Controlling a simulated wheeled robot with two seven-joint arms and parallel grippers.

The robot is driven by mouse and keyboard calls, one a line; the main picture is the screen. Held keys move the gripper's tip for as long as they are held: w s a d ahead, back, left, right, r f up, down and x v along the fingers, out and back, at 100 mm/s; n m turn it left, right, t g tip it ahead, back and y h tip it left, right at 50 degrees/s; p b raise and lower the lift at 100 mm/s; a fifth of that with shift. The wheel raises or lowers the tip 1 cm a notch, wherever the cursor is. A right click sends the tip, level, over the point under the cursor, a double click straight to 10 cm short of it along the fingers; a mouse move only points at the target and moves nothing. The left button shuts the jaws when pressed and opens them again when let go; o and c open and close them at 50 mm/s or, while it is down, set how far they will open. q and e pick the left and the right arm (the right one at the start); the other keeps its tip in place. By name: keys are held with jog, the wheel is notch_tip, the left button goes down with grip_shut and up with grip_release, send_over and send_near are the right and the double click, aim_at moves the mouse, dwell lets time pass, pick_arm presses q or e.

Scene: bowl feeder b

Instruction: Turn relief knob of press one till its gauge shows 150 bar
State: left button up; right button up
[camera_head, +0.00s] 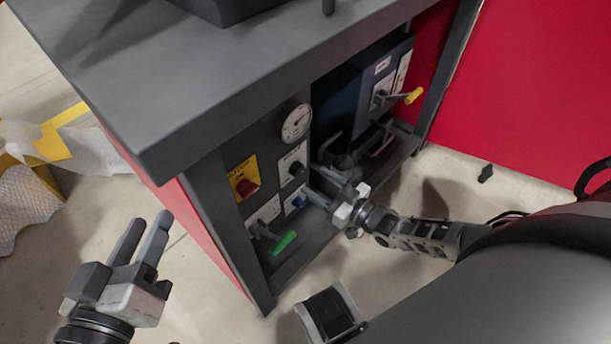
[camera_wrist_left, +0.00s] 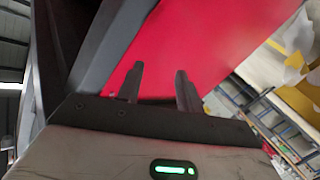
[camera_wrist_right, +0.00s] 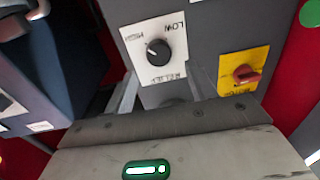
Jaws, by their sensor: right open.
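The black relief knob (camera_head: 296,168) sits on a white plate on the dark press front, below the round white gauge (camera_head: 296,123). The gauge's needle reading is too small to tell. In the right wrist view the knob (camera_wrist_right: 158,52) shows upside down with HIGH, LOW and RELIEF lettering, just beyond the fingertips. My right gripper (camera_head: 318,181) is open in front of the panel, close to the knob, with nothing between its fingers (camera_wrist_right: 161,78). My left gripper (camera_head: 147,232) is open and empty, left of the press; its fingers also show in the left wrist view (camera_wrist_left: 158,80).
A red switch on a yellow plate (camera_head: 244,180) is left of the knob. A green-ended lever (camera_head: 284,242) and a blue knob (camera_head: 298,202) are below. Right stands a blue unit with a yellow-ended lever (camera_head: 413,95). The grey top (camera_head: 190,80) overhangs the panel.

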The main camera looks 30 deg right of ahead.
aim_at(299, 172)
jog(key=b+x, duration=0.1)
jog(key=x, duration=0.3)
jog(key=shift+w, duration=0.25)
pick_arm(q)
jog(key=shift+d+r+n+h, duration=0.15)
jog(key=shift+r+n+h, duration=0.15)
jog(key=shift+r+h, duration=0.15)
pick_arm(e)
jog(key=shift+w+a, duration=0.1)
jog(key=shift+w, duration=0.05)
jog(key=c, duration=1)
pick_arm(q)
jog(key=shift+f, duration=0.1)
jog(key=shift+w+f, duration=0.1)
pick_arm(e)
jog(key=shift+n, duration=0.4)
jog(key=n, duration=0.5)
jog(key=shift+a+p, duration=0.15)
jog(key=shift+p, duration=0.25)
pick_arm(q)
jog(key=shift+f+y, duration=0.2)
jog(key=shift+y, duration=0.05)
pick_arm(e)
jog(key=n, duration=0.6)
jog(key=shift+f+h, duration=0.1)
jog(key=shift+h, duration=0.2)
jog(key=shift+a+n, duration=0.1)
jog(key=shift+n, duration=0.3)
